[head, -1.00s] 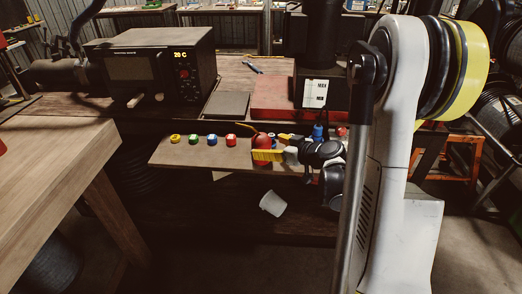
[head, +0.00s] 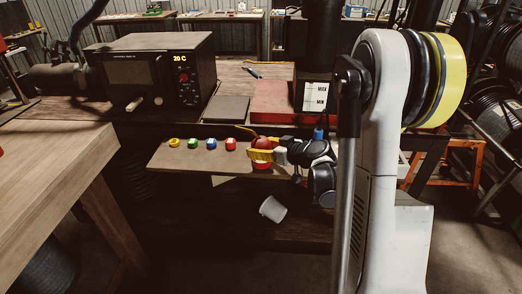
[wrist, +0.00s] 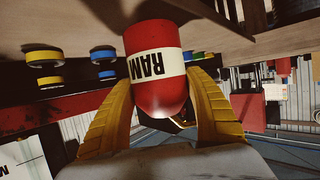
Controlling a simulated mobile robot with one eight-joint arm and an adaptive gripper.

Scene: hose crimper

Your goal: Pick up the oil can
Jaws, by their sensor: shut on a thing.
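The oil can (wrist: 157,70) is a red cylinder with a white band lettered "RAM". In the head view, the red oil can (head: 262,144) is at the right part of the low wooden shelf, partly hidden by a yellow finger. My gripper (head: 262,153) reaches it from the right. In the wrist view, my gripper's yellow fingers (wrist: 160,105) are on both sides of the can and shut on it. A thin yellow spout (head: 246,131) shows at the can's upper left. I cannot tell whether the can still touches the shelf.
Several coloured buttons (head: 193,144) line the shelf (head: 185,158) left of the can. A blue-topped thing (head: 318,134) stands close behind my gripper. A control box (head: 155,72) and red case (head: 280,104) stand on the bench behind.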

